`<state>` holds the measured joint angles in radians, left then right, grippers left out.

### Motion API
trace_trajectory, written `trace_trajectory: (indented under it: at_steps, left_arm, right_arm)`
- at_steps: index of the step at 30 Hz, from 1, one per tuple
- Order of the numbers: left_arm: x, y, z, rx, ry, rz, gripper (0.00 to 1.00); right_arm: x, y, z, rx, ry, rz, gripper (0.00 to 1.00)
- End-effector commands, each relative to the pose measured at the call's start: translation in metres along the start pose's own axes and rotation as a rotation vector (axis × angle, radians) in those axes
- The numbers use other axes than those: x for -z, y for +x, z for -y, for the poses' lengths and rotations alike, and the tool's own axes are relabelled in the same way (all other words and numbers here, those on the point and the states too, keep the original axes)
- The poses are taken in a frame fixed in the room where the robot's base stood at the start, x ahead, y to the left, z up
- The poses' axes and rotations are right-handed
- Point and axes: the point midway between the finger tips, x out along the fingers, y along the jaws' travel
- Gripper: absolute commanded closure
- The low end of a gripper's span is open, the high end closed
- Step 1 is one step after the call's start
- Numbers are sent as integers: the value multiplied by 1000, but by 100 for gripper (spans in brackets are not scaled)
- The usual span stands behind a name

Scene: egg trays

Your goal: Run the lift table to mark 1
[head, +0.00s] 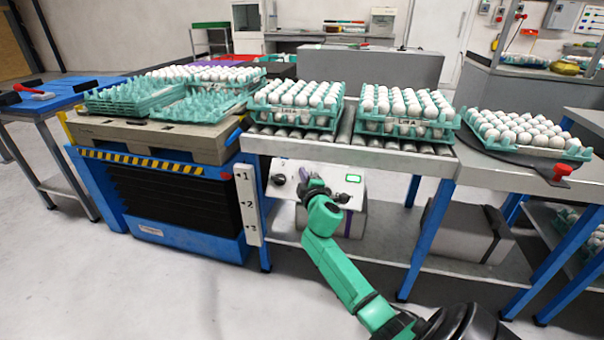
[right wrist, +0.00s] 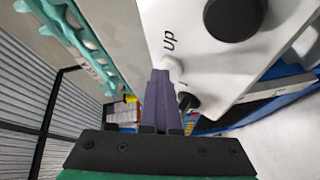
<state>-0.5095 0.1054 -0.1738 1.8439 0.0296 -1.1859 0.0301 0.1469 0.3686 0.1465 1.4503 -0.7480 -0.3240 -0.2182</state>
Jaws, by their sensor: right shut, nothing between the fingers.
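The blue lift table (head: 170,205) with dark bellows stands at the left. Its striped top edge (head: 140,160) ends, at its right, near the level of mark 1 on the white marker strip (head: 248,205), which reads 1, 2, 3 downward. The white control panel (head: 352,184) is under the roller conveyor; in the right wrist view (right wrist: 205,45) it shows the word "up", a large black knob (right wrist: 233,18) and a pale button (right wrist: 172,65). My right gripper (head: 304,186) is shut and empty at the panel, its tips (right wrist: 161,75) at the pale button; contact is unclear. My left gripper is out of view.
A pallet (head: 150,135) on the lift table carries green trays (head: 130,98), some with eggs. Egg-filled trays (head: 295,108) stand on the roller conveyor (head: 350,150). A blue side table (head: 60,97) is at far left. The floor in front is clear.

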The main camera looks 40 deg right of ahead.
Motion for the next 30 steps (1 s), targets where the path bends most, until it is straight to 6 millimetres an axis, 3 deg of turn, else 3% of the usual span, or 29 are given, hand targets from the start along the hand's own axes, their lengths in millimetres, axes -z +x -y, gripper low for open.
trace_trajectory:
  at_steps: [30]
  left_arm:
    - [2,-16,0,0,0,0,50]
  right_arm:
    - [10,-14,-9,1,0,1,100]
